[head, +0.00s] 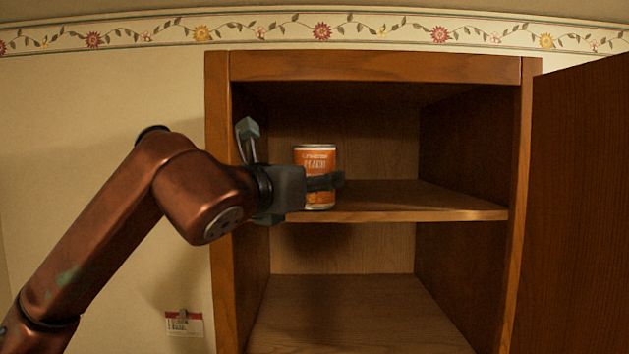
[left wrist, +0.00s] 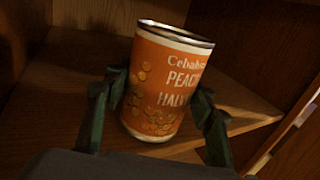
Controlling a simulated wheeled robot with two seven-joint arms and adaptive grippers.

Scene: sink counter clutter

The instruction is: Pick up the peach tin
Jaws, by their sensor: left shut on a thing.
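The peach tin (head: 316,160) is an orange can with a pale upper band and a silver rim. It is upright at the middle shelf of the wooden cabinet, near the shelf's left front. In the left wrist view the tin (left wrist: 165,85) shows its "PEACH HALV" label. My left gripper (head: 325,182) reaches in from the left and is shut on the tin, with a finger across its front. In the left wrist view its dark fingers (left wrist: 162,112) press on both sides of the tin. I cannot tell whether the tin's base touches the shelf. My right gripper is not in view.
The open cabinet has a middle shelf (head: 430,205) and a bare lower floor (head: 360,315). Its left side wall is close to my left gripper. An open door (head: 585,200) stands at the right. The shelf right of the tin is clear.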

